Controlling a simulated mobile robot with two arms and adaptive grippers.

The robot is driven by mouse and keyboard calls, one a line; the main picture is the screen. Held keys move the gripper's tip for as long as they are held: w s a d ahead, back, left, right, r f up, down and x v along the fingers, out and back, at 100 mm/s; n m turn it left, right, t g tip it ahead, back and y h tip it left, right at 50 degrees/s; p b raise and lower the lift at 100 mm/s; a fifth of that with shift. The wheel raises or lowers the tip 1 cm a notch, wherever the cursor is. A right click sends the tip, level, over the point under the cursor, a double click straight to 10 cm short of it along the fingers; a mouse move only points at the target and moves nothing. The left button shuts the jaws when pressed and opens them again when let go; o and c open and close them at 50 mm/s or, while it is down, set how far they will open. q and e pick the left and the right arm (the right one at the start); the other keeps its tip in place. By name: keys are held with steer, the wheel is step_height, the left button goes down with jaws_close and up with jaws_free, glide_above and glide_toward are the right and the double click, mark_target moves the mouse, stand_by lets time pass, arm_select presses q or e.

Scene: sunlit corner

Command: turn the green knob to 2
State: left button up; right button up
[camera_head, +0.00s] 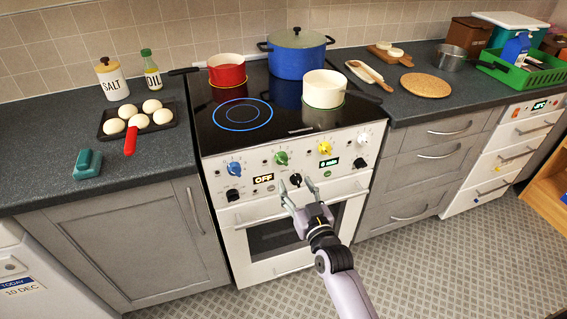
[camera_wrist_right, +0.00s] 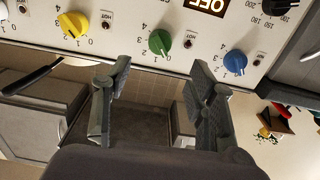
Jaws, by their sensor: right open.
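The green knob (camera_head: 281,158) is on the oven's front panel, between the blue knob (camera_head: 234,169) and the yellow knob (camera_head: 325,147). It also shows in the right wrist view (camera_wrist_right: 160,42), with small numbers around it; I cannot read its setting surely. My right gripper (camera_head: 296,185) is open and empty, in front of the panel and below the green knob in the head view. In the right wrist view its two fingers (camera_wrist_right: 160,70) stand apart, with the green knob beyond the gap, not touched. My left gripper is out of view.
A black knob (camera_head: 295,180) sits on the panel just beyond my right fingertips. A white knob (camera_head: 363,139) is at the panel's right. A red pot (camera_head: 228,72), blue pot (camera_head: 297,60) and cream pot (camera_head: 323,90) stand on the hob. The floor in front is clear.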

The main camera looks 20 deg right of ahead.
mark_target(284, 163)
steer(key=w, duration=1)
steer(key=shift+a, duration=0.15)
steer(key=shift+c, duration=0.4)
steer(key=c, duration=1.1)
